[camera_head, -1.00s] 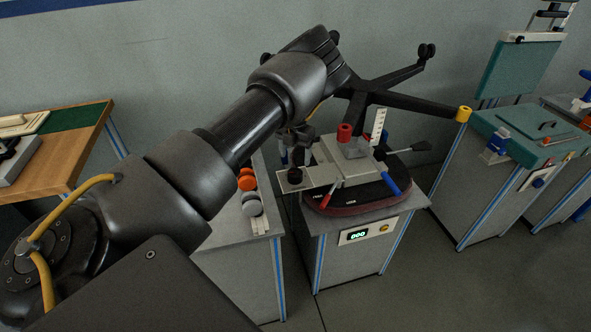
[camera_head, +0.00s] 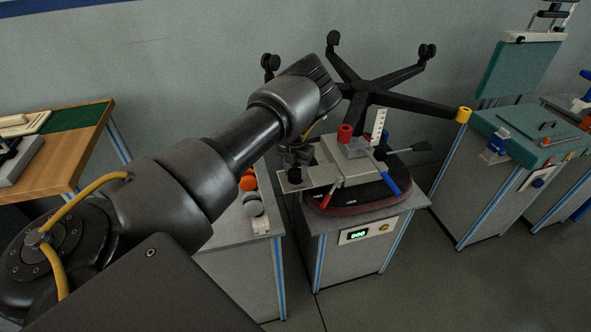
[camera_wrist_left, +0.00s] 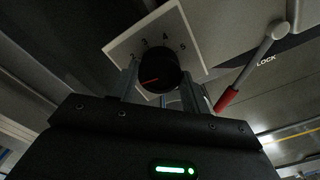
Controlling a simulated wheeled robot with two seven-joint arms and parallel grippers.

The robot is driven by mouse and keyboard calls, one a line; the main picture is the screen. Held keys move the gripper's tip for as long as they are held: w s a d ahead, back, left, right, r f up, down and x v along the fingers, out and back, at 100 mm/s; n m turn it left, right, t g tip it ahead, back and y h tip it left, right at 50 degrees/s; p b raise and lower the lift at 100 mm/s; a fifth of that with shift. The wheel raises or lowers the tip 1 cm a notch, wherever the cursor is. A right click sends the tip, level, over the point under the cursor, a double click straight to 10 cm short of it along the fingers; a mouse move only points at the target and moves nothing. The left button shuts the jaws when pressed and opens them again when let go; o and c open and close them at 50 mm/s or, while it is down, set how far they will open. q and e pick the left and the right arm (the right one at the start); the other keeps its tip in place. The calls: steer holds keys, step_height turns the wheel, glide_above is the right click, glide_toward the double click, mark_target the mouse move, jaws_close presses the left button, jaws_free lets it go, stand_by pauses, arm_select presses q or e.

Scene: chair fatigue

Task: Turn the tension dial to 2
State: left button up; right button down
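The tension dial (camera_wrist_left: 159,72) is a round black knob with a red pointer line, on a white plate (camera_wrist_left: 118,49) in the left wrist view. The numbers 2, 3, 4 and 5 show along its upper edge. The pointer aims down and left, below the 2; any mark there is hidden by a finger. My left gripper (camera_wrist_left: 158,84) has its fingers apart, one on each side of the knob; I cannot tell if they touch it. In the head view, my left gripper (camera_head: 297,156) is over the left side of the chair mechanism (camera_head: 345,165). My right gripper is not in view.
A lever with a red grip (camera_wrist_left: 229,98) stands right of the dial, near the word LOCK. The test stand (camera_head: 350,260) carries a green-lit display (camera_head: 357,235). An orange button (camera_head: 248,183) is to the left. The black chair base (camera_head: 375,92) rises behind.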

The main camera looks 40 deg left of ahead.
arm_select(q)
steer(key=c, duration=0.3)
steer(key=shift+c, duration=0.2)
steer(key=m, duration=0.3)
steer(key=shift+m, duration=0.3)
steer(key=m, duration=0.2)
steer(key=shift+m, duration=0.4)
steer(key=shift+m+p, duration=0.35)
steer(key=shift+m, duration=0.25)
steer(key=o, duration=1)
